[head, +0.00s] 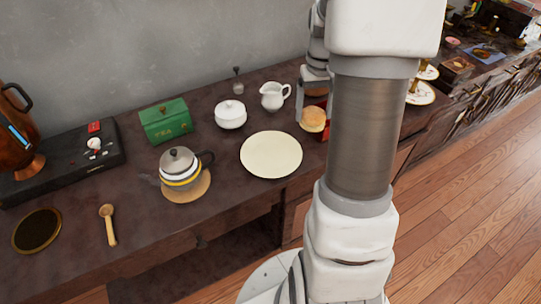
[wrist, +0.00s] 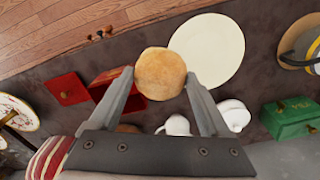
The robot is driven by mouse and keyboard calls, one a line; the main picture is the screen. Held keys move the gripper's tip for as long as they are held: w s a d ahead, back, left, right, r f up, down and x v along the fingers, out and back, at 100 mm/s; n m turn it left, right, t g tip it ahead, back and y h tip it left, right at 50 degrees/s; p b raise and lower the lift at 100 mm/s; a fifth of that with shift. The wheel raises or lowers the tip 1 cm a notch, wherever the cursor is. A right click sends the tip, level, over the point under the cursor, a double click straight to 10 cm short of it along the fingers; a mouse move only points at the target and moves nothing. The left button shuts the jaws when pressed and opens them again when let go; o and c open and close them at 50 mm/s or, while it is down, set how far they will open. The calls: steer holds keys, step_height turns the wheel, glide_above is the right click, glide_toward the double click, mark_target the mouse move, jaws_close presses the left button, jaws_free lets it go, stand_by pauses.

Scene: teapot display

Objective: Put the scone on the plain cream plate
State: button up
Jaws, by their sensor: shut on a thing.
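The scone (head: 313,120) is round and golden brown. My gripper (wrist: 160,80) is shut on it, one finger at each side, in the wrist view, where the scone (wrist: 160,72) fills the gap between the fingertips. In the head view my gripper (head: 314,112) holds it to the right of the plain cream plate (head: 271,155). The plate is empty and lies flat on the dark counter. In the wrist view the plate (wrist: 222,48) shows beyond the scone, to its upper right, partly covered by it. I cannot tell the scone's height exactly.
Behind the plate stand a white lidded bowl (head: 230,115) and a white jug (head: 274,96). To its left are a striped teapot (head: 180,167) and a green tea box (head: 165,121). A red box (wrist: 103,84) is near my gripper. A tiered stand (head: 420,94) is at right.

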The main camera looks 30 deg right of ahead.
steer(key=shift+s+d+f, duration=0.2)
steer(key=shift+f, duration=0.05)
steer(key=w+a+f, duration=0.1)
steer(key=a+f, duration=0.1)
steer(key=a, duration=0.1)
steer(key=w+a+f+b, duration=0.1)
steer(key=w+a+f, duration=0.1)
steer(key=a, duration=0.1)
steer(key=w+a+f+b, duration=0.1)
steer(key=w+a+f, duration=0.1)
steer(key=a, duration=0.2)
steer(key=shift+f, duration=0.3)
steer(key=shift+f+b, duration=0.8)
steer(key=shift+f, duration=1.2)
steer(key=shift+f, duration=0.1)
steer(key=o, duration=1.2)
